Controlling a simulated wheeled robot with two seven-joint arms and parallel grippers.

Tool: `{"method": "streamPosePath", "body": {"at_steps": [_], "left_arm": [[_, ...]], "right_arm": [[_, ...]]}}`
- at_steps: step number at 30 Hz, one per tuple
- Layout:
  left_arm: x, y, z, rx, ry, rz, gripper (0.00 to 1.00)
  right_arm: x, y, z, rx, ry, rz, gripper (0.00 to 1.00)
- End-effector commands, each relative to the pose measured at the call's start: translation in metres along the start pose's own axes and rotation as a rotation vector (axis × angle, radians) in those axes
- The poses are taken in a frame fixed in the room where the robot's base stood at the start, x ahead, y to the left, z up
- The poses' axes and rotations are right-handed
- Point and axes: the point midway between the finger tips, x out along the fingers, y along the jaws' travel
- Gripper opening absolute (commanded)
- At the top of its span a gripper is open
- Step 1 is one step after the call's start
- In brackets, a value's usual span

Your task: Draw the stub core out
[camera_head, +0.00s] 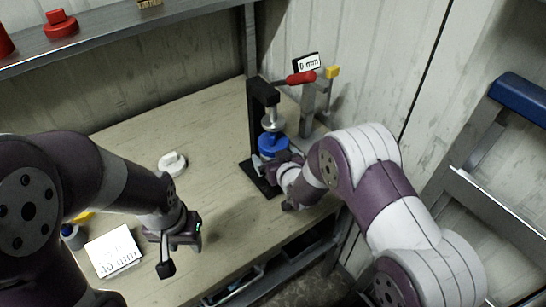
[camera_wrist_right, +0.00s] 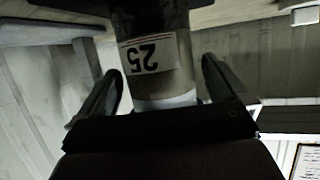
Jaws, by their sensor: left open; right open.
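A black press-like stand (camera_head: 259,106) stands on the bench with a silver round part (camera_head: 272,123) above a blue round part (camera_head: 271,144). My right gripper (camera_head: 285,172) is at the front of this stand, just below the blue part; its fingers are partly hidden. In the right wrist view my right gripper (camera_wrist_right: 162,68) is open, with a finger on each side of a greyish cylinder (camera_wrist_right: 186,75) bearing an upside-down label (camera_wrist_right: 150,54) reading 25. Gaps show between cylinder and fingers. I cannot tell whether this is the stub core. My left gripper (camera_head: 180,243) is open and empty above the bench.
A white knobbed piece (camera_head: 172,163) and a white card (camera_head: 113,251) marked in mm lie on the wooden bench (camera_head: 205,130). A post with a 0 mm sign (camera_head: 306,62) and red handle (camera_head: 301,78) stands behind the press. A shelf (camera_head: 120,27) holds red items. A blue-topped frame (camera_head: 520,97) is right.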

Motion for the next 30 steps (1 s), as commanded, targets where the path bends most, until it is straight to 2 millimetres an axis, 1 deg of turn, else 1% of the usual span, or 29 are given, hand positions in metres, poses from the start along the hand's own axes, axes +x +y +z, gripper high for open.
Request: {"method": "streamPosePath", "body": {"at_steps": [3,4,5,6,8,9,10,11,22,30], "left_arm": [[-0.0004,0.0,-0.0001,0.0,0.0,0.0,0.43],[-0.0004,0.0,-0.0001,0.0,0.0,0.0,0.43],[-0.0004,0.0,-0.0001,0.0,0.0,0.0,0.43],[-0.0004,0.0,0.0,0.0,0.0,0.0,0.43],[-0.0003,0.0,0.0,0.0,0.0,0.0,0.43],[-0.0003,0.0,0.0,0.0,0.0,0.0,0.43],[-0.0003,0.0,0.0,0.0,0.0,0.0,0.43],[-0.0005,0.0,-0.0001,0.0,0.0,0.0,0.43],[-0.0034,0.0,-0.0004,0.0,0.0,0.0,0.43],[-0.0033,0.0,-0.0004,0.0,0.0,0.0,0.43]], "right_arm": [[-0.0002,0.0,-0.0004,0.0,0.0,0.0,1.0],[-0.0003,0.0,-0.0004,0.0,0.0,0.0,0.97],[-0.0003,0.0,-0.0003,0.0,0.0,0.0,0.87],[-0.0003,0.0,-0.0003,0.0,0.0,0.0,0.74],[-0.0003,0.0,-0.0003,0.0,0.0,0.0,0.54],[-0.0004,0.0,-0.0003,0.0,0.0,0.0,0.52],[-0.0004,0.0,-0.0003,0.0,0.0,0.0,0.52],[-0.0003,0.0,-0.0021,0.0,0.004,0.0,0.47],[-0.0028,0.0,-0.0081,0.0,0.004,0.0,0.47],[-0.003,0.0,-0.0085,0.0,0.004,0.0,0.47]]}}
